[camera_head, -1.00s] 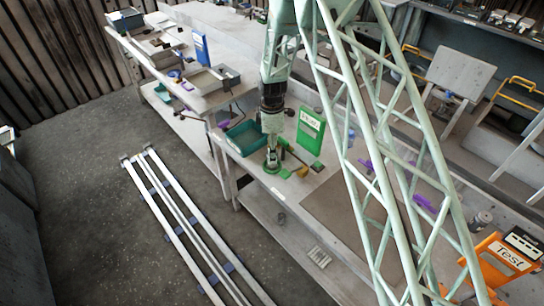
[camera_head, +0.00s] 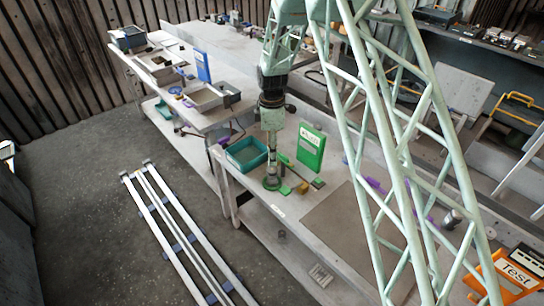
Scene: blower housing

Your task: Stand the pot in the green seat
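My gripper (camera_head: 271,168) points straight down over the near left part of the long bench. A dark green round piece (camera_head: 272,184) is directly under the fingertips, close to or touching them. I cannot tell whether it is the seat or something held. A small bright green flat piece (camera_head: 285,190) lies just to its right. I cannot make out the pot for certain; it may be hidden by the gripper. The fingers are too small to show whether they are open or shut.
A teal tray (camera_head: 246,154) sits left of my gripper. A brown mat (camera_head: 350,226) covers the bench farther right. White rails (camera_head: 176,235) lie on the floor.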

